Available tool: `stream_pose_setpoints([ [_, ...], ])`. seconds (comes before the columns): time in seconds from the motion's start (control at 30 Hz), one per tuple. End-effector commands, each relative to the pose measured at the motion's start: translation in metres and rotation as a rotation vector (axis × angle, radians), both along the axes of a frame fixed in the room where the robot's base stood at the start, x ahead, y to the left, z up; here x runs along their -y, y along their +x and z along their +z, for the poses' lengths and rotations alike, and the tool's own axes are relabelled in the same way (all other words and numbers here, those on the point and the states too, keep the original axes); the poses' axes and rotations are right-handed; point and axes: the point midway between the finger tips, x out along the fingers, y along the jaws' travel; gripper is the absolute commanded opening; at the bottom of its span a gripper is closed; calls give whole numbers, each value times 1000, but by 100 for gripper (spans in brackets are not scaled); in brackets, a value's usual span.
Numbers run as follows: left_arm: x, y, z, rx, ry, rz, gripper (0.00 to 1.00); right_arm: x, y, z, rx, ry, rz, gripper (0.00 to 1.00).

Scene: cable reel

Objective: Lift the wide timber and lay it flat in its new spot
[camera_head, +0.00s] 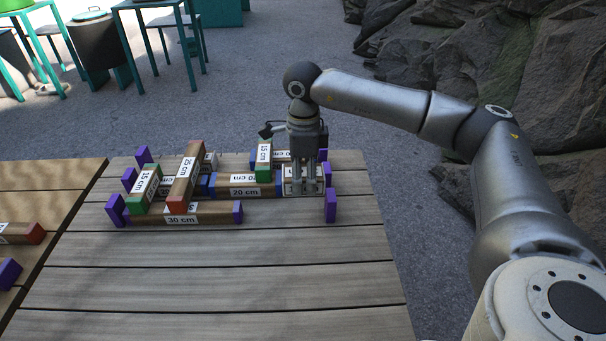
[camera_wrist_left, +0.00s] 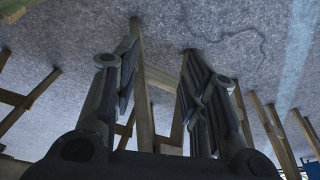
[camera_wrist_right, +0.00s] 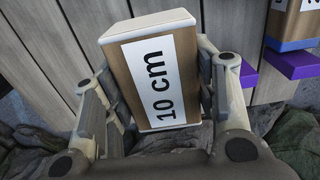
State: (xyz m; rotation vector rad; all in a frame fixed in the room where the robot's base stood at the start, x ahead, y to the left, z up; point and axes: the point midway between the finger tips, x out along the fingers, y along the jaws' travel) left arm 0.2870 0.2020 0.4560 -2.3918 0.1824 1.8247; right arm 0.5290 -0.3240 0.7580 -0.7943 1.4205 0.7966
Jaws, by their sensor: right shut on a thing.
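My right gripper (camera_head: 308,184) points down at the right end of the timber layout and is shut on a short, wide timber block (camera_head: 291,187). In the right wrist view this block (camera_wrist_right: 155,78) is brown with pale ends and a white "10 cm" label, gripped between both fingers. I cannot tell whether it touches the table. The blue-ended 20 cm timber (camera_head: 245,192) lies just left of it. Purple blocks (camera_head: 331,205) stand to its right. My left gripper (camera_wrist_left: 157,75) shows only in the left wrist view, open and empty, with paving and wooden legs beyond.
The red-ended 25 cm timber (camera_head: 186,174) lies across the 30 cm timber (camera_head: 192,218). Green-ended 15 cm timbers lie at left (camera_head: 146,190) and near the gripper (camera_head: 264,160). The front of the table (camera_head: 220,280) is clear. Rocks (camera_head: 440,55) rise behind.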

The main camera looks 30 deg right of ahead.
Motion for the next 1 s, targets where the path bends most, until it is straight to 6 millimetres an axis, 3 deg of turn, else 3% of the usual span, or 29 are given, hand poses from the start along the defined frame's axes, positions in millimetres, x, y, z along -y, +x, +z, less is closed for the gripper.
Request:
stream_pose_setpoints([
  [0.5, -2, -8, 61, 34, -1, 4, 40, 0, 0, -24, -1, -1, -1, 27],
  [0.7, -4, -16, 70, 48, -2, 6, 40, 0, 0, -51, 0, 0, -1, 27],
  [1.0, 6, 18, 71, 199, -34, -6, 40, 0, 0, -75, -2, 1, 0, 27],
])
